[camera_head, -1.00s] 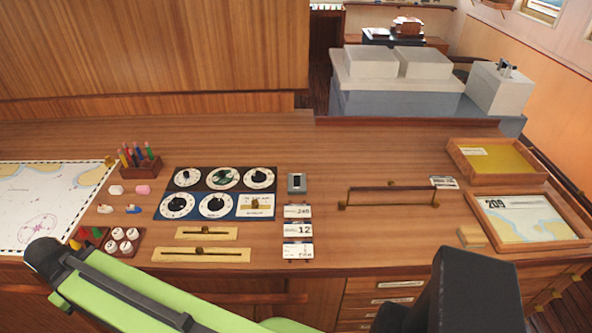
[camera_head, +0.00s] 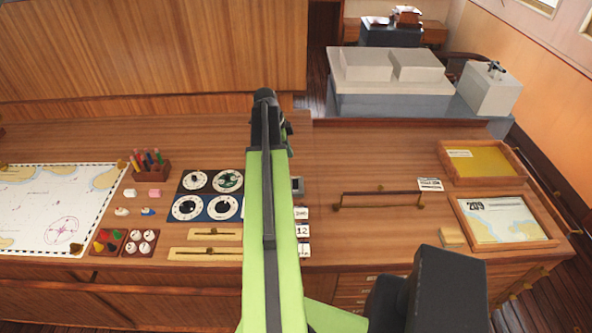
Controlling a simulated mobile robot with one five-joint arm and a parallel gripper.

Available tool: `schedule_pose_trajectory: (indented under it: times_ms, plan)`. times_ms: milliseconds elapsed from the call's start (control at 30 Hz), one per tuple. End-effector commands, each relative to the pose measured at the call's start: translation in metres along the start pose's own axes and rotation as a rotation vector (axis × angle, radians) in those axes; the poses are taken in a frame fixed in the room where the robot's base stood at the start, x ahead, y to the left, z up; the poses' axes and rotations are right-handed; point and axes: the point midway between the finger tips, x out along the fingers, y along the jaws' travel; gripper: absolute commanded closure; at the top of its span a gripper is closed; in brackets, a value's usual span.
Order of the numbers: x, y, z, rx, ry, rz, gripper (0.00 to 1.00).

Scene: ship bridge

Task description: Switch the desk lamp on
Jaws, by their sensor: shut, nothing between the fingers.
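No desk lamp can be made out in this view. A small grey box with a dark face (camera_head: 299,185), perhaps a switch, sits on the wooden desk (camera_head: 350,150) just right of my arm, which covers its left part. My green arm reaches up the middle of the picture over the desk, with a dark joint at its far end. My gripper is not in view; it seems hidden behind or below the arm.
Left of my arm are a dial panel (camera_head: 187,208), a pen holder (camera_head: 151,173), a chart (camera_head: 30,215) and small blocks. Right are a brass-ended rail (camera_head: 382,192), a yellow-bottomed tray (camera_head: 482,164) and a framed chart (camera_head: 505,220). Bare desk lies behind the rail.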

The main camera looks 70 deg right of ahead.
Motion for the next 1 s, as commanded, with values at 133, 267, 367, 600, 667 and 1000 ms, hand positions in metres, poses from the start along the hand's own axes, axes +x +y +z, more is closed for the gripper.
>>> schedule_pose_trajectory:
  times_ms: [133,267,367,600,667,1000]
  plan:
    - [0.001,0.000,0.001,-0.001,0.000,0.000,1.00]
    - [0.002,0.001,0.001,-0.002,0.000,0.000,1.00]
    - [0.007,0.001,0.002,-0.002,0.000,0.000,1.00]
    - [0.043,0.001,0.003,-0.001,-0.001,0.000,1.00]
    - [0.056,0.001,0.003,-0.001,-0.001,0.000,1.00]
    - [0.126,-0.001,0.008,-0.003,-0.001,0.000,1.00]
